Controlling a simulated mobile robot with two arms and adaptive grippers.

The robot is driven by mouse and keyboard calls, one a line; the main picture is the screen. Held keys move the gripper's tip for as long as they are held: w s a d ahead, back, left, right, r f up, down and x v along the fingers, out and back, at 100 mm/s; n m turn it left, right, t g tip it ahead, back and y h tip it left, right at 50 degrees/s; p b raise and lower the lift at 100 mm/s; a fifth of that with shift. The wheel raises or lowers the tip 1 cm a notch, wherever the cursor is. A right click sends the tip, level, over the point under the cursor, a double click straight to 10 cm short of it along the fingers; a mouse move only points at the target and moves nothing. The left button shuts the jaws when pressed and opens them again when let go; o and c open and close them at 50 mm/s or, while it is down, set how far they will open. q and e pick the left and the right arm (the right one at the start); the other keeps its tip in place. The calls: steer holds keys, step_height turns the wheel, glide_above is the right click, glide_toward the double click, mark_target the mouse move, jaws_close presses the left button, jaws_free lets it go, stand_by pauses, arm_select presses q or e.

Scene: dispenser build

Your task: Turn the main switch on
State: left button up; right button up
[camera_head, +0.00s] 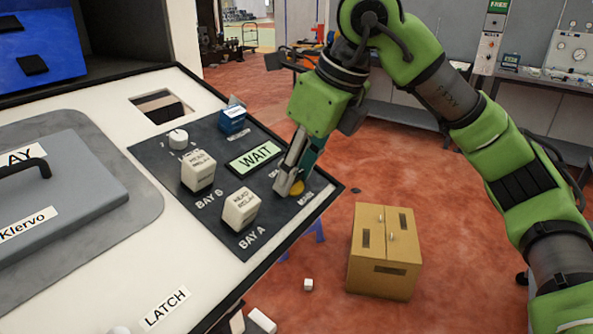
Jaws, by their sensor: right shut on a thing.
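My right gripper (291,178) reaches down from above to the right edge of the dark control panel (165,158). Its fingers are shut on a small yellow knob (298,187), mostly hidden by them. The lettering beside this knob is too small and partly covered to read surely, so I cannot tell whether it is the main switch. A white round knob (178,138) stands at the panel's upper left, with small marks around it. A display (254,157) reads WAIT. My left gripper is not in view.
A grey handled lid (60,195) lies left. A cardboard box (384,252) stands on the red floor.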

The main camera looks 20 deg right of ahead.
steer(key=shift+f, duration=0.15)
steer(key=o, duration=1.1)
steer(key=shift+s+d+r, duration=0.1)
steer(key=shift+r, duration=0.4)
steer(key=v, duration=1.1)
